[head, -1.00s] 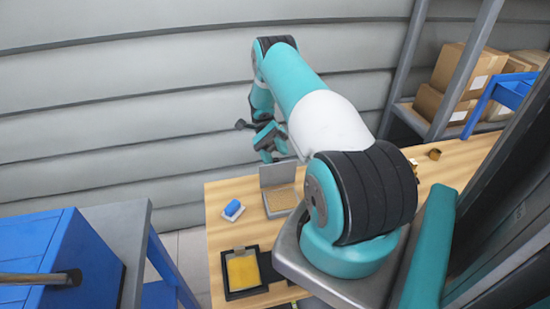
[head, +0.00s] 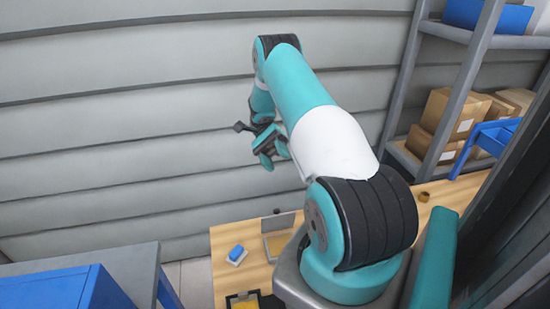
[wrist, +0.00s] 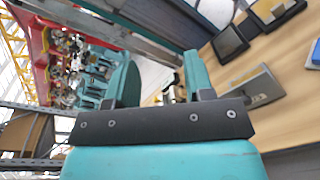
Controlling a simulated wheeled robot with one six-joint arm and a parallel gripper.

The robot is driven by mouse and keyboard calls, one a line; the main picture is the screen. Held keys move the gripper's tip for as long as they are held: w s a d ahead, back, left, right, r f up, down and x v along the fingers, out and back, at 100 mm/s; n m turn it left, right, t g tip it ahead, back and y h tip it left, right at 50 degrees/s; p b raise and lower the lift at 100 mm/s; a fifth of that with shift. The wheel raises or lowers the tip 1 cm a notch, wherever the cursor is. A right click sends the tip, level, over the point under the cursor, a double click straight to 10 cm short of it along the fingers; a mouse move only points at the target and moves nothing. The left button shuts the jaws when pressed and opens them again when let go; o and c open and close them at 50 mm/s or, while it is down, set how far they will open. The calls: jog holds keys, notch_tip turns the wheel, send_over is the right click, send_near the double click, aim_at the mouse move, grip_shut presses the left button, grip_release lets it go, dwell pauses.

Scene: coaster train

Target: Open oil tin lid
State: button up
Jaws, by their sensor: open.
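No thing in view is clearly recognisable as the oil tin or its lid. A grey box-like thing (head: 281,236) with a raised panel stands on the wooden table (head: 228,270) in the head view, partly hidden by my arm; I cannot tell if it is the tin. A small brass-coloured round thing (head: 423,197) sits at the table's right part. My gripper (head: 268,148) is raised in front of the grey wall, apart from the table things. In the wrist view its two teal fingers (wrist: 160,78) are spread with nothing held between them.
A blue block on a white pad (head: 237,254) and a black tray with a yellow inside (head: 243,300) are on the table's left. A blue cabinet (head: 65,290) stands at lower left. A shelf with cardboard boxes (head: 450,115) is at right.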

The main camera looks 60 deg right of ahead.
jog(key=shift+r, duration=0.5)
